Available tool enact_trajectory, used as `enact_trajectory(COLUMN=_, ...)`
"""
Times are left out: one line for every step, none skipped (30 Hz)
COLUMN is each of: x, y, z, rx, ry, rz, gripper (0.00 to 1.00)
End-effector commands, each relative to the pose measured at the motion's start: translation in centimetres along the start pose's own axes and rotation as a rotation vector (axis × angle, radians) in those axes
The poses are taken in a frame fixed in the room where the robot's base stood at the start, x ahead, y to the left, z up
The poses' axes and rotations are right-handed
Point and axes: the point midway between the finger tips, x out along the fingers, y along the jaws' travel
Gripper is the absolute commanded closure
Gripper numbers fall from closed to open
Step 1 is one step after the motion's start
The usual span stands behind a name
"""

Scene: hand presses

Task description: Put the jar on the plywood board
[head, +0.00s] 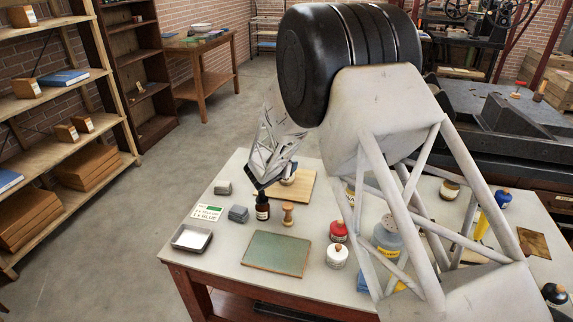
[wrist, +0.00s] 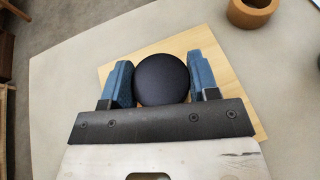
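The plywood board (head: 297,192) lies flat on the table's far left part. It also shows in the wrist view (wrist: 236,110) under my gripper. A round dark lid, which looks like the top of the jar (wrist: 162,79), sits between my blue fingers. My gripper (wrist: 162,82) appears closed on it, with a finger touching each side. In the head view, part of the jar (head: 288,179) shows beside my gripper (head: 262,186), over the board. My gripper hides the rest of it. I cannot tell whether its base touches the board.
A dark bottle (head: 262,206) and a wooden turned piece (head: 288,215) stand just in front of the board. A red-topped jar (head: 338,232) and a white jar (head: 337,257) stand right.

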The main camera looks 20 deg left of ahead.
Motion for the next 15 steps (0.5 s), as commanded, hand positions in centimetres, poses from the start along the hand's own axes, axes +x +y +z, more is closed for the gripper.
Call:
enact_trajectory(x=0.00, y=0.01, z=0.03, rx=0.000, ry=0.000, rz=0.000, gripper=0.39)
enact_trajectory(x=-0.01, y=0.01, z=0.02, rx=0.000, ry=0.000, rz=0.000, gripper=0.34)
enact_trajectory(x=-0.01, y=0.01, z=0.02, rx=0.000, ry=0.000, rz=0.000, gripper=0.28)
enact_trajectory(x=-0.01, y=0.01, z=0.02, rx=0.000, ry=0.000, rz=0.000, gripper=0.24)
enact_trajectory(x=-0.01, y=0.00, z=0.02, rx=0.000, ry=0.000, rz=0.000, gripper=0.20)
enact_trajectory(x=0.00, y=0.00, z=0.01, rx=0.000, ry=0.000, rz=0.000, gripper=0.20)
enact_trajectory(x=0.00, y=0.00, z=0.01, rx=0.000, ry=0.000, rz=0.000, gripper=0.20)
enact_trajectory(x=0.00, y=0.00, z=0.01, rx=0.000, ry=0.000, rz=0.000, gripper=0.20)
enact_trajectory(x=0.00, y=0.00, z=0.01, rx=0.000, ry=0.000, rz=0.000, gripper=0.20)
enact_trajectory(x=0.00, y=0.00, z=0.01, rx=0.000, ry=0.000, rz=0.000, gripper=0.20)
enact_trajectory(x=0.00, y=0.00, z=0.01, rx=0.000, ry=0.000, rz=0.000, gripper=0.20)
enact_trajectory(x=0.00, y=0.00, z=0.02, rx=0.000, ry=0.000, rz=0.000, gripper=0.20)
enact_trajectory(x=-0.01, y=0.00, z=0.03, rx=0.000, ry=0.000, rz=0.000, gripper=0.20)
enact_trajectory(x=-0.02, y=0.00, z=0.06, rx=0.000, ry=0.000, rz=0.000, gripper=0.20)
enact_trajectory(x=-0.04, y=0.00, z=0.12, rx=0.000, ry=0.000, rz=0.000, gripper=0.20)
